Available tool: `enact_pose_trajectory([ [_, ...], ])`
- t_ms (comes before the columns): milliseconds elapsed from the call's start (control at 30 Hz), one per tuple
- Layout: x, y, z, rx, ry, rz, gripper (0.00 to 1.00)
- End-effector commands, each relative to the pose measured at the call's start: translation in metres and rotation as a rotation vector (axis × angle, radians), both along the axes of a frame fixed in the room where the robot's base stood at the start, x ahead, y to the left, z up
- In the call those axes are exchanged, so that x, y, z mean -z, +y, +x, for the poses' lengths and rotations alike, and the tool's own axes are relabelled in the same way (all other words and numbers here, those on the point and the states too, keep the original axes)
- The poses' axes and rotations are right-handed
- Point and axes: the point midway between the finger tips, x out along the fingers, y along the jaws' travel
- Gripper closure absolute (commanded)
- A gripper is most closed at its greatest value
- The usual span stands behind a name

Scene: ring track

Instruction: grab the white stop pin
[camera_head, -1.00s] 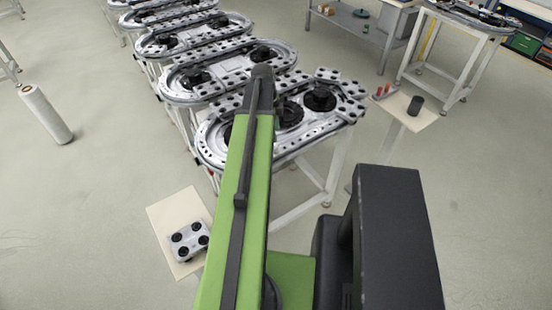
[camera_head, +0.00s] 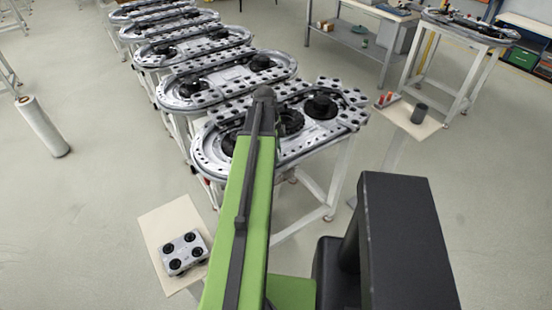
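I cannot make out a white stop pin in this view. A small cream-topped stand (camera_head: 408,122) at the right holds small red pieces (camera_head: 386,99) and a dark cylinder (camera_head: 419,113); any pale pin there is too small to tell. The nearest grey ring track (camera_head: 215,160), with black wheels on top, stands ahead on a white-legged table, partly hidden by my green arm. My arm reaches forward over its near edge. My gripper does not show; it is hidden beyond the arm's dark end.
More ring tracks (camera_head: 225,90) run back in a row. A cream board (camera_head: 165,222) at the lower left holds a grey carriage with black wheels (camera_head: 184,252). A white roll (camera_head: 42,126) stands at the left. Open floor lies at the left and right.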

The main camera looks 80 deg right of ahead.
Motion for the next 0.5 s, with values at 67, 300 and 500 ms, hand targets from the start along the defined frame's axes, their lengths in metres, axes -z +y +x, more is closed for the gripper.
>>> enact_pose_trajectory([
  [67, -0.0002, 0.0000, 0.0001, 0.000, 0.000, 0.000, 0.73],
  [300, -0.0002, 0.0000, 0.0003, -0.001, 0.000, 0.000, 1.00],
  [500, -0.0001, 0.0001, 0.0004, -0.001, 0.000, 0.000, 1.00],
])
